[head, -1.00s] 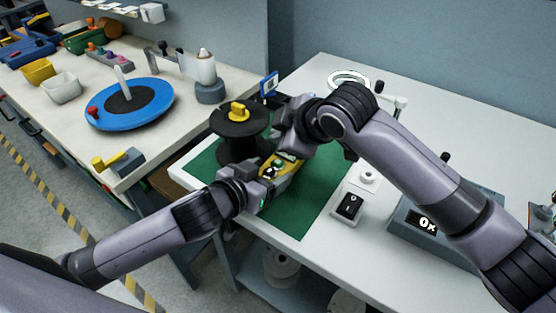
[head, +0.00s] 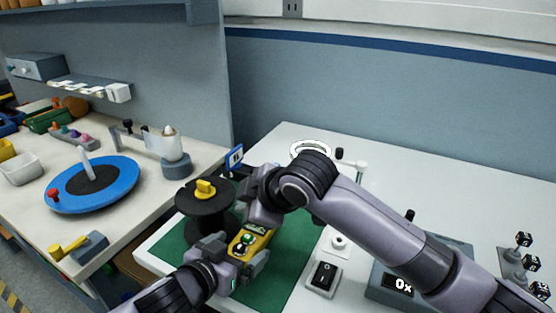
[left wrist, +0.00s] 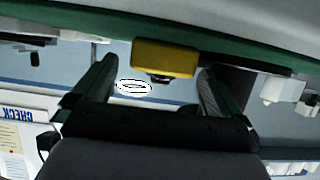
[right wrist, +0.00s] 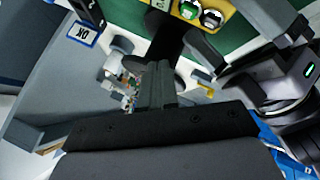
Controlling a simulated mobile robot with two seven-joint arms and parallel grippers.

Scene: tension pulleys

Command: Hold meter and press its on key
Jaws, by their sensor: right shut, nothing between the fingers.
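The yellow meter (head: 254,241) is over the green mat (head: 284,262), with a green key and a pale round key on its face. In the right wrist view the meter (right wrist: 238,5) is at the top edge, partly cut off. My left gripper (head: 236,258) is at its near end. In the left wrist view the yellow end of the meter (left wrist: 165,58) lies between the open fingers, with gaps at both sides. My right gripper (head: 252,222) is shut and empty beside the meter's far end. Its closed fingers (right wrist: 158,75) appear apart from the keys.
A switch box (head: 323,277) and a grey box reading "0x" (head: 388,286) are to the right. A blue turntable (head: 115,195) is on the left bench.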

